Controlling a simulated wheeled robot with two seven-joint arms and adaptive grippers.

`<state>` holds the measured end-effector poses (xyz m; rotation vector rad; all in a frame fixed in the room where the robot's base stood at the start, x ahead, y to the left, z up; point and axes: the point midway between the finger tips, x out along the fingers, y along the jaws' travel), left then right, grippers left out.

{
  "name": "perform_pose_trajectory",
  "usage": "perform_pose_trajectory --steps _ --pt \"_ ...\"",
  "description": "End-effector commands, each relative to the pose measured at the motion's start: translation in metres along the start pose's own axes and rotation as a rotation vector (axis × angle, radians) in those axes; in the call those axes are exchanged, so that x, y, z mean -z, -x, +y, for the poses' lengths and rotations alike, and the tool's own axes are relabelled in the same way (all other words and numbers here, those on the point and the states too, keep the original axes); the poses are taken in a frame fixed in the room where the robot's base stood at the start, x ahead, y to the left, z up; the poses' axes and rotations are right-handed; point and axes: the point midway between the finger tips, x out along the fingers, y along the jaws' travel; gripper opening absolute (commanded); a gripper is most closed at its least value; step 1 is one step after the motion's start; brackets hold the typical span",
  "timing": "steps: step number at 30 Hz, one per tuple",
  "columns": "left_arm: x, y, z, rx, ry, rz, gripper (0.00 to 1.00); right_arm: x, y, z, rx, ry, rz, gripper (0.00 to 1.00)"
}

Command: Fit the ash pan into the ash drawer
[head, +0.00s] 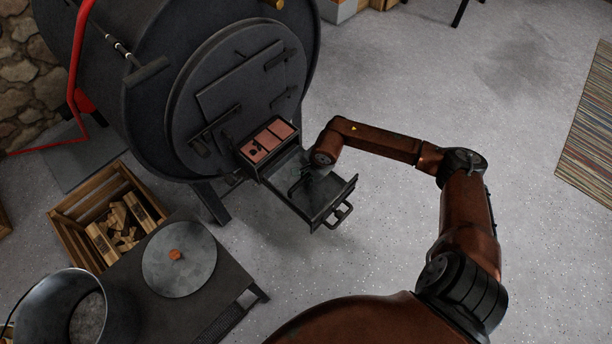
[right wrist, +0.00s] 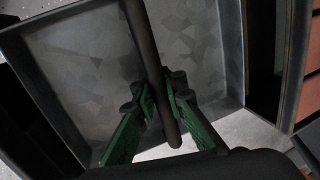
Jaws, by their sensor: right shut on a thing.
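The ash pan (head: 320,194) is a shallow grey metal pan with a mottled floor. In the head view it shows within the outline of the pulled-out black ash drawer (head: 351,187), under the stove door. My right gripper (head: 306,178) is over the pan. In the right wrist view its green fingers (right wrist: 161,108) are shut on a dark round bar (right wrist: 142,40), which crosses above the pan (right wrist: 90,65) and looks like its handle. Whether the pan rests on the drawer's bottom or hangs above it, I cannot tell. My left gripper is not in view.
The black barrel stove (head: 235,90) stands behind the drawer, with reddish panels (head: 268,141) at the drawer's rear. A crate of kindling (head: 85,208), a metal bucket (head: 50,295) and a round lid (head: 180,275) are at left.

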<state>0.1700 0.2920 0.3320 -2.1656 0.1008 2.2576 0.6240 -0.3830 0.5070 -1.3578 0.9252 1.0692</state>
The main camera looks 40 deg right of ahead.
Motion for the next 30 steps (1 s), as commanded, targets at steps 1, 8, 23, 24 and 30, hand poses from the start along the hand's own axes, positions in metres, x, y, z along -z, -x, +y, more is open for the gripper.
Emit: perform_pose_trajectory --steps 1,8,23,24,30 --pt "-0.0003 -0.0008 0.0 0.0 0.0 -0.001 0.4 0.0 -0.0003 -0.0009 0.003 0.0 0.0 0.0" --pt "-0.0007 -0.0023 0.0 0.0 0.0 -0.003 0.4 0.0 -0.0028 -0.0002 0.003 0.0 0.0 0.0" --pt "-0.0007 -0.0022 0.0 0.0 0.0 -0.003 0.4 0.0001 -0.0032 0.0006 0.001 0.0 0.0 0.31" --pt "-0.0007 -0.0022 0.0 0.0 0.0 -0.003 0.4 0.0001 -0.0033 0.0007 0.001 0.0 0.0 0.32" --pt "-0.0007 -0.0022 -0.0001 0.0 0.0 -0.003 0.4 0.0003 -0.0044 0.0024 -0.003 0.0 0.001 0.32"
